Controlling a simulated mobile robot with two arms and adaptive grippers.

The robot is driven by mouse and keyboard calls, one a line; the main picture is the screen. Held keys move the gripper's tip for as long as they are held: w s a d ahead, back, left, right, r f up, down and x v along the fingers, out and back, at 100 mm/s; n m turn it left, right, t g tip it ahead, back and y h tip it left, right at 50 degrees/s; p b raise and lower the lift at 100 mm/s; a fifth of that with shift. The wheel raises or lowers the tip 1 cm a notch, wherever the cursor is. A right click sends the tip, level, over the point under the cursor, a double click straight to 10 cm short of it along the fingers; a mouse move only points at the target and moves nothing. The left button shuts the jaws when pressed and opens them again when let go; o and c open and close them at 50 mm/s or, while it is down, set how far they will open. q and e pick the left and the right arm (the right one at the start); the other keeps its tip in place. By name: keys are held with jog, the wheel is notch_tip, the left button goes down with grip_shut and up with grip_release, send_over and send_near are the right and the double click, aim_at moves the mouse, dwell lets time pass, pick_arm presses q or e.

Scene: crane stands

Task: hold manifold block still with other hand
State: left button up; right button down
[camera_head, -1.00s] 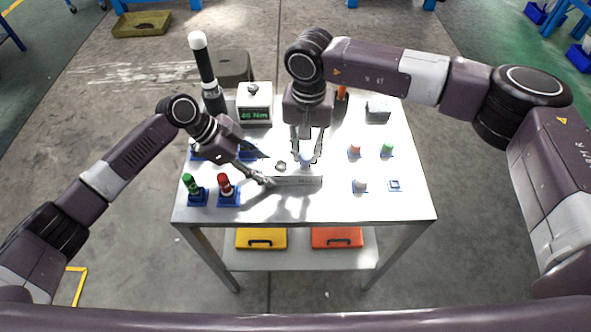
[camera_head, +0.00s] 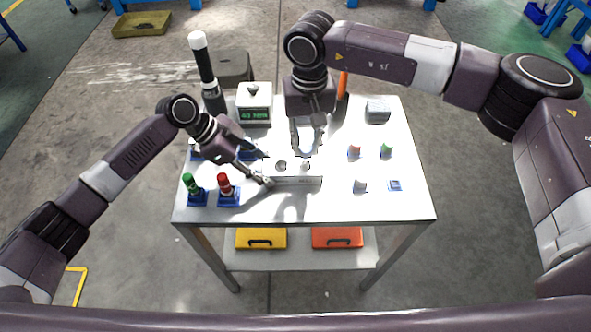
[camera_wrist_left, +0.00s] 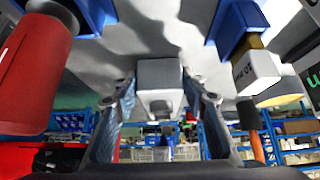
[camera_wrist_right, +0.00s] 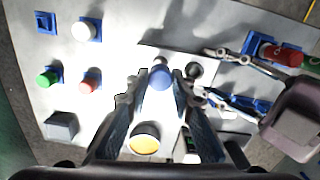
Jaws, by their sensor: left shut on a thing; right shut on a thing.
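The pale manifold block (camera_head: 297,180) lies on the table near its middle, with round ports (camera_head: 305,163) along its top. My left gripper (camera_head: 266,180) is shut on the block's left end. The left wrist view shows the block's end (camera_wrist_left: 160,85) between the fingers. My right gripper (camera_head: 308,152) is above and behind the block, apart from it, pointing down. The right wrist view shows a blue round piece (camera_wrist_right: 160,77) between the fingertips (camera_wrist_right: 160,85), and the gripper is shut on it. In the head view that piece is hard to make out.
Red (camera_head: 225,185) and green (camera_head: 189,184) pieces stand in blue holders at left. Small red, green and white (camera_head: 360,186) pieces stand at right, with an empty blue holder (camera_head: 395,186). A display box (camera_head: 254,105), black-and-white post (camera_head: 207,75) and orange handle (camera_head: 343,84) stand behind.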

jog(key=shift+r, duration=0.6)
pick_arm(q)
jog(key=o, duration=1.5)
jog(key=v, duration=1.2)
jog(key=shift+s+a+f, duration=0.1)
jog(key=shift+f, duration=0.05)
pick_arm(e)
jog(key=shift+s, duration=0.15)
